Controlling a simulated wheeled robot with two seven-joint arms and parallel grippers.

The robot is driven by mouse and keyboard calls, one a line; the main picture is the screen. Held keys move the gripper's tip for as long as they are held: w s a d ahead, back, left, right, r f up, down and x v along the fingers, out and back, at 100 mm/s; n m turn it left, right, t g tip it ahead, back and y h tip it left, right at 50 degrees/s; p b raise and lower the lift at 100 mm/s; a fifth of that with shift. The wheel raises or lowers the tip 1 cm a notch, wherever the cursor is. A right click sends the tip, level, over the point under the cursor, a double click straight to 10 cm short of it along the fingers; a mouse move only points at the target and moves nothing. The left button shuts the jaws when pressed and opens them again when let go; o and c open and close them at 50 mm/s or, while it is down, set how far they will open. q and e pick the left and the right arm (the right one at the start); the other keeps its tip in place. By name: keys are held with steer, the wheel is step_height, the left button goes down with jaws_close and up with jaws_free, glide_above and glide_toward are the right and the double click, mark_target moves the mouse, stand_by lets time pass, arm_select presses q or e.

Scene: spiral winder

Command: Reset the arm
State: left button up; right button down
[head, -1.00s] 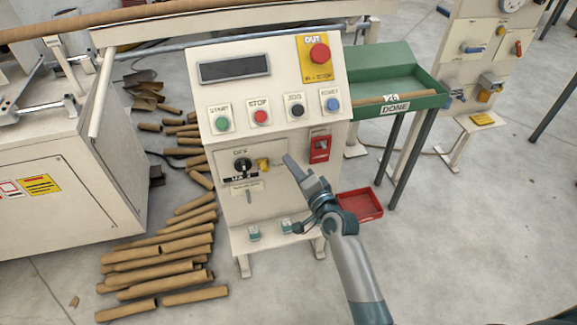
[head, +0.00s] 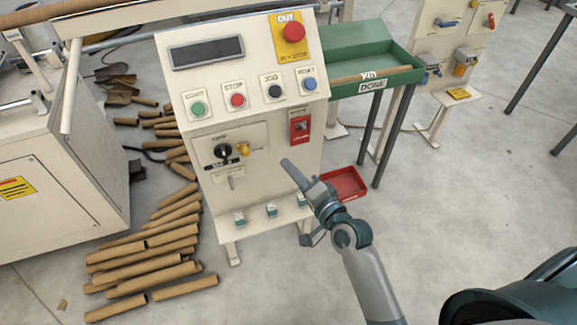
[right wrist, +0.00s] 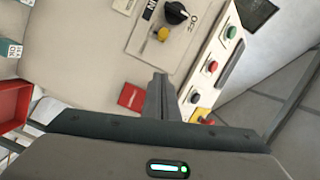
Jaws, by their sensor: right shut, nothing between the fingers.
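My right gripper (head: 294,172) is in front of the lower right part of the control console (head: 245,130). Its fingers are shut together with nothing between them. In the right wrist view the closed fingers (right wrist: 160,95) point at the console face, beside the red switch (right wrist: 132,97). That red switch also shows in the head view (head: 300,127), above the fingertips. The black rotary knob (head: 222,152) and a yellow part beside it (head: 243,149) are left of the gripper. I cannot tell whether the fingertips touch the panel. My left gripper is out of view.
The console carries green START, red STOP, black JOG and blue RESET buttons (head: 310,84), and a red emergency button (head: 294,32). A green DONE tray (head: 345,40) stands right. A red bin (head: 345,184) lies behind my gripper. Cardboard tubes (head: 150,262) lie left on the floor.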

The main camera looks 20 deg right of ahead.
stand_by(0.3)
steer(key=s+f+n+g+h, duration=0.1)
steer(key=s+f+n+g, duration=0.3)
steer(key=f, duration=1.1)
steer(key=s+f+n+g+h, duration=0.15)
steer(key=s+f, duration=0.35)
steer(key=f, duration=0.9)
steer(key=s+f+n+g, duration=0.4)
steer(key=s+f+n, duration=0.4)
steer(key=s+f, duration=1.1)
steer(key=shift+s, duration=0.25)
steer(key=shift+f, duration=0.1)
steer(key=shift+a+n+g, duration=0.2)
steer(key=shift+n+g, duration=0.05)
